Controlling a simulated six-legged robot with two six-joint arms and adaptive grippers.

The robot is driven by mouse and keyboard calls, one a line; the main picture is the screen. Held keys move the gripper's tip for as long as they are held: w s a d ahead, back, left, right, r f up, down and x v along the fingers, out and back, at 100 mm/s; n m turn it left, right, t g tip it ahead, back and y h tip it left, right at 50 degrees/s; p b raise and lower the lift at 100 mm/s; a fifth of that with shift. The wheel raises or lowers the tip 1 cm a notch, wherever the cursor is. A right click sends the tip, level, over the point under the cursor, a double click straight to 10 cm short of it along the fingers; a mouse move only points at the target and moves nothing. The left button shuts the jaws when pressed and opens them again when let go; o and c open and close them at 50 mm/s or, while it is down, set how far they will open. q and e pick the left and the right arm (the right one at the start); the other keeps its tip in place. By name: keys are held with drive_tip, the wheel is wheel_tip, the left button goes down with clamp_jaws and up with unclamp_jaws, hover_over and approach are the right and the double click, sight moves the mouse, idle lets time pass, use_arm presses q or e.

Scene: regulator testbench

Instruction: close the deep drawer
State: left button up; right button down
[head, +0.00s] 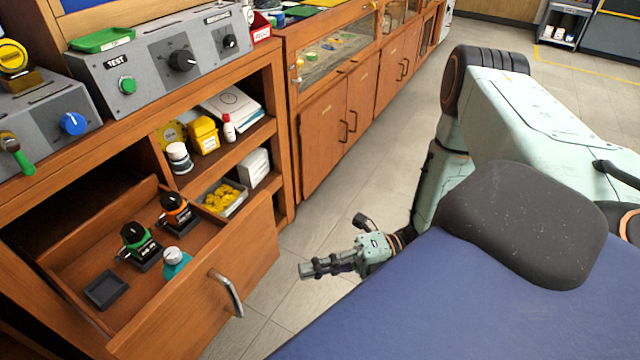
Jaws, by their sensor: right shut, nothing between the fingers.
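The deep drawer (205,305) is pulled out of the wooden bench at the lower left, with a curved metal handle (228,293) on its front. Inside it stand a green-and-black device (138,243), an orange-and-black device (176,212), a teal bottle with a white cap (175,262) and an empty dark tray (106,289). My right gripper (306,270) is shut and empty. It appears to the right of the drawer front, apart from the handle, and points left. My left gripper is not in view.
Shelves above the drawer hold a yellow container (204,135), a white jar (179,157) and a tray of yellow parts (224,198). A grey test unit (165,60) sits on the bench top. Tiled floor (340,205) is clear beside the cabinets.

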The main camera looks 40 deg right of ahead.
sight(241, 271)
drive_tip(key=w+a+b, duration=0.1)
drive_tip(key=w+a, duration=0.1)
drive_tip(key=a, duration=0.1)
drive_tip(key=w+a+b, duration=0.2)
drive_tip(key=w+a, duration=0.1)
drive_tip(key=shift+w+a+f, duration=0.1)
drive_tip(key=shift+f, duration=0.05)
drive_tip(key=shift+w+a, duration=0.15)
drive_tip(key=shift+w, duration=0.35)
